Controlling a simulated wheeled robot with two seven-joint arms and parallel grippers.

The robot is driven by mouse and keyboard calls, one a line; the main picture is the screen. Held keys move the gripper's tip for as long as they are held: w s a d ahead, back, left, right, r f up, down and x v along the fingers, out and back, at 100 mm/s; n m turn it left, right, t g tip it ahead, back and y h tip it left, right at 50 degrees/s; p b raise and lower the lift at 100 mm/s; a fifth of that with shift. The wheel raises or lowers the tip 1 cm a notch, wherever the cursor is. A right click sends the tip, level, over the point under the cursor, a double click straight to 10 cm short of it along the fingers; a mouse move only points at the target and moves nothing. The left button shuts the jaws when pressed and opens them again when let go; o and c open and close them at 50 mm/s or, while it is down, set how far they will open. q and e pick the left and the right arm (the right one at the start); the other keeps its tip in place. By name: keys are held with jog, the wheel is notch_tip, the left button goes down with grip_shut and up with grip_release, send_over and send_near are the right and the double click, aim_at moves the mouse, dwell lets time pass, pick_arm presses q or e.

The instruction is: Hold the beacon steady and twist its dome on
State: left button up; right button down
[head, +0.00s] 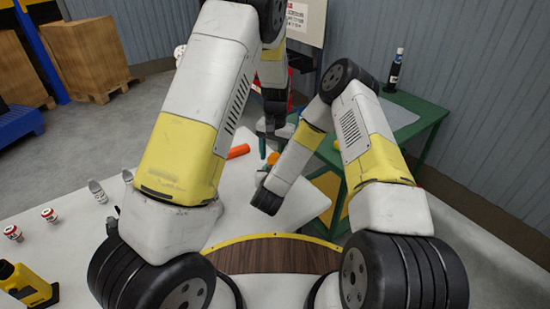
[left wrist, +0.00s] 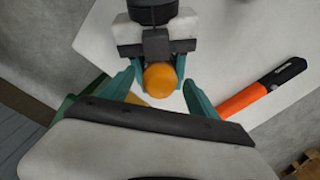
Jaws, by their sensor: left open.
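My left gripper (head: 271,136) hangs over the white table, fingers pointing down. In the left wrist view its two teal fingers (left wrist: 163,92) are apart, one on each side of the beacon's orange dome (left wrist: 162,81), with gaps between. My right gripper (left wrist: 162,68) faces it, and its teal fingers lie close against both sides of the orange part. The beacon's body is hidden behind the dome and those fingers.
An orange tool with a black end (left wrist: 262,90) lies on the white table (head: 150,240) beside the grippers. Small red-and-white cans (head: 48,214) and a yellow device (head: 27,284) stand at the left. A green table (head: 428,115) with a dark bottle (head: 395,70) stands at the right.

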pick_arm(q)
jog(key=shift+f, duration=0.35)
jog(key=c, duration=1.4)
jog(key=n, duration=0.4)
jog(key=shift+n, duration=0.3)
jog(key=shift+d+n, duration=0.1)
jog(key=shift+n, duration=2)
